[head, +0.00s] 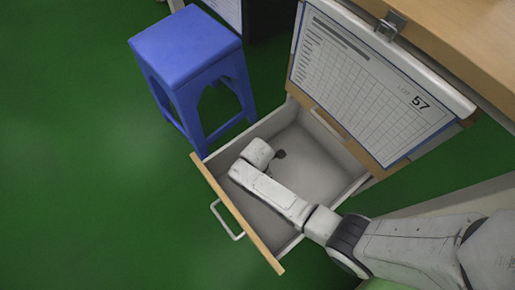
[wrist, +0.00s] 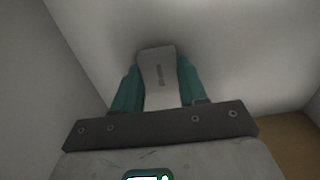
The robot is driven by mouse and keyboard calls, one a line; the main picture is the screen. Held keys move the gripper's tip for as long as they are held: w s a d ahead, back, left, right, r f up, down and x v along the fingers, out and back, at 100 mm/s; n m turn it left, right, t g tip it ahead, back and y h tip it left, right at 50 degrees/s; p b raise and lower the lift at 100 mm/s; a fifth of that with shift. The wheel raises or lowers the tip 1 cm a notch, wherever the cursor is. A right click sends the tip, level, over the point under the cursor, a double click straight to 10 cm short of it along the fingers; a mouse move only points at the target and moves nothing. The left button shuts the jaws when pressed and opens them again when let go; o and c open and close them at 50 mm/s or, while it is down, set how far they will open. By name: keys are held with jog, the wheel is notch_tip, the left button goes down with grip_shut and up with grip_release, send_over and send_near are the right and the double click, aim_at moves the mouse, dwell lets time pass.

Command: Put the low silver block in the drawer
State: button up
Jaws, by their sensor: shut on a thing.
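The low silver block (wrist: 159,72) sits between the teal fingers of my gripper (wrist: 160,84) in the wrist view. My gripper is shut on it, inside the open drawer and close over its pale floor. I cannot tell whether the block touches the floor. The drawer (head: 232,204) is pulled out, with a wooden front and a metal handle; its pale interior fills most of the wrist view (wrist: 245,50). In the head view my wrist hides the fingers and the block.
A blue stool (head: 190,50) stands at the drawer's far left corner. A chart board (head: 365,85) with a clip hangs above the drawer, below a wooden tabletop (head: 470,35). The green floor to the left is clear.

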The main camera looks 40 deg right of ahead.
jog(key=o, duration=1.1)
notch_tip(320, 180, up, 12)
jog(key=p, duration=0.7)
jog(key=s+d+r+m, duration=0.4)
jog(key=s+r+m, duration=0.3)
jog(key=r+m, duration=0.2)
jog(key=s+d+r+m+t, duration=0.1)
jog(key=s+d+r+m, duration=0.3)
jog(key=s+r+m, duration=0.4)
jog(key=shift+s+r+m, duration=0.25)
jog(key=shift+r+m, duration=0.2)
jog(key=shift+m, duration=0.25)
